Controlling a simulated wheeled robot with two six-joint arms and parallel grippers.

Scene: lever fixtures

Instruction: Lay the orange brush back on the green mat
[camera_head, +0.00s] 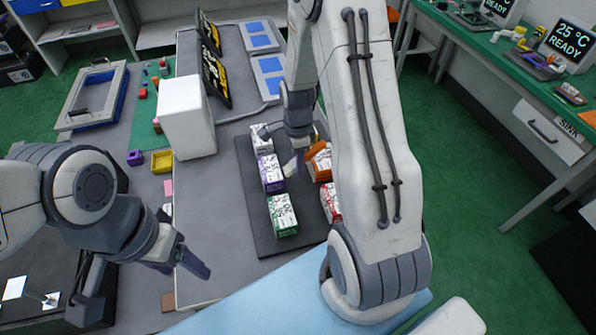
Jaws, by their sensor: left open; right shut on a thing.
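The green mat (142,124) lies on the grey table at the upper left, partly hidden by a white box, with small red and orange pieces on it. I cannot make out the orange brush for certain. My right gripper (281,149) is low over the dark tray among printed cartons. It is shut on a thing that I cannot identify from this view. My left gripper (186,261) is open and empty near the table's left front edge, well away from the mat.
The dark tray (258,225) bears several cartons, including a purple one (271,176), a green one (283,216) and an orange one (320,165). The tall white box (187,118) stands beside the mat. Grey tabletop left of the tray is clear.

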